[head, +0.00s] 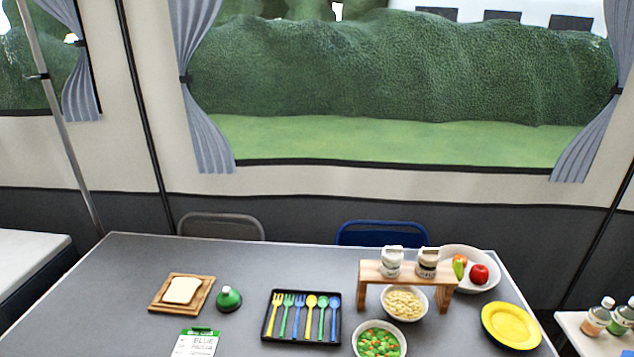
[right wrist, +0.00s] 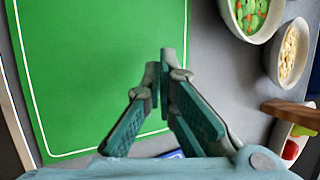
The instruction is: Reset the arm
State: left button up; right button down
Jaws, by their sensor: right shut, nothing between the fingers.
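My right gripper (right wrist: 160,68) shows in the right wrist view, with its two teal-padded fingers brought together at the tips and nothing between them. Its tips lie over the right edge of a green mat (right wrist: 90,80) with a white border line. No object touches the fingers in that view. Neither gripper shows in the head view, and my left gripper is in neither view.
The grey table (head: 120,262) holds a black cutlery tray (head: 266,335), bread board (head: 207,294), green-topped shaker (head: 229,299), wooden stand (head: 365,284), vegetable bowl (head: 358,346), pale-food bowl (head: 421,307), fruit bowl (head: 490,258) and yellow plate (head: 511,326). The table's left part is clear.

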jog(key=s+a+n, duration=0.1)
jog(key=s+n, duration=0.3)
jog(key=s+a+n+g+h, duration=0.1)
jog(key=s+n, duration=0.2)
jog(key=s, duration=0.1)
jog(key=s+a+r+n, duration=0.1)
jog(key=s+a+n, duration=0.1)
jog(key=s+n, duration=0.2)
jog(key=shift+s+r+n+h, duration=0.1)
jog(key=shift+s+n+h, duration=0.05)
jog(key=shift+n+h, duration=0.15)
jog(key=s+r+n+h, duration=0.2)
jog(key=s+r+n, duration=0.3)
jog(key=s+n, duration=0.35)
jog(key=s+d+f+g, duration=0.1)
jog(key=s+f, duration=0.1)
jog(key=f, duration=0.8)
jog(key=s+d+f+g, duration=0.1)
jog(key=d+f, duration=0.1)
jog(key=f, duration=0.9)
jog(key=s+f+g, duration=0.1)
jog(key=s+f, duration=1)
jog(key=s, duration=0.2)
jog(key=shift+s+d+m, duration=0.15)
jog(key=shift+s+m, duration=0.15)
jog(key=shift+m, duration=0.15)
